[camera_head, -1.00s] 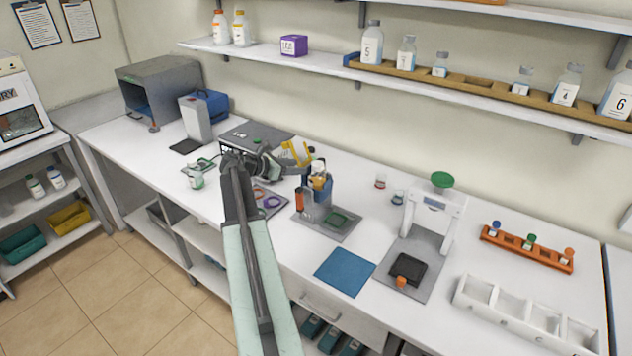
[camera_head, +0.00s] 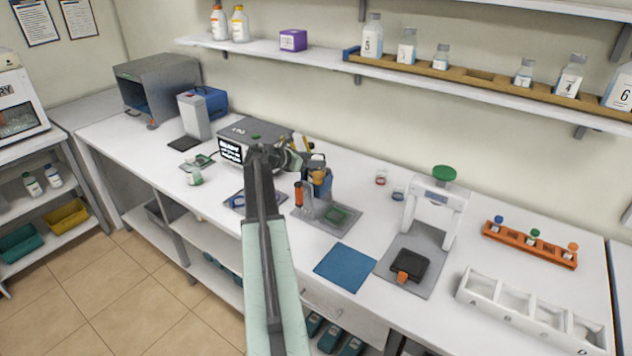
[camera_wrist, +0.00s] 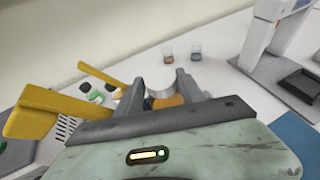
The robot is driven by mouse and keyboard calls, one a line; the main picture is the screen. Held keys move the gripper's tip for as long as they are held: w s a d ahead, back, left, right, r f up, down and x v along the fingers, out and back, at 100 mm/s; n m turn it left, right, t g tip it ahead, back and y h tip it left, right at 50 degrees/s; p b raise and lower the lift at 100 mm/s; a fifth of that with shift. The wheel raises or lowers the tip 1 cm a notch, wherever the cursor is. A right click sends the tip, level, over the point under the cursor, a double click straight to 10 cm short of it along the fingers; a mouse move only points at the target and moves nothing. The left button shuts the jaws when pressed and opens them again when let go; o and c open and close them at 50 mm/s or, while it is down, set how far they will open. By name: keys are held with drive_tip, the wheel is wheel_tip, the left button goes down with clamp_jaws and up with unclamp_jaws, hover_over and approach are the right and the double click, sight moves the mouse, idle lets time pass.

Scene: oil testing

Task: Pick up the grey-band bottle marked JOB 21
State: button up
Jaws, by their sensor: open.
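No JOB 21 marking can be read in either view, so I cannot tell which bottle is the grey-band one. In the wrist view my gripper (camera_wrist: 158,90) is open. A pale grey rounded piece (camera_wrist: 162,92) and an orange-brown surface (camera_wrist: 168,101) show between and beyond its fingers. In the head view my gripper (camera_head: 300,159) is near a blue holder (camera_head: 319,188) with an orange-brown top (camera_head: 318,176) standing in it. A small bottle with a green lower part (camera_head: 194,175) stands on the bench to the left.
Yellow parts (camera_wrist: 32,112) lie close left of my gripper in the wrist view. Two small jars (camera_head: 381,178) stand behind the holder. A white stand (camera_head: 435,212) and orange rack (camera_head: 528,244) are to the right. The blue mat (camera_head: 345,267) is bare. Numbered bottles (camera_head: 372,38) line the shelf.

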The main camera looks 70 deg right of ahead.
clamp_jaws()
drive_tip(key=shift+r, duration=0.1)
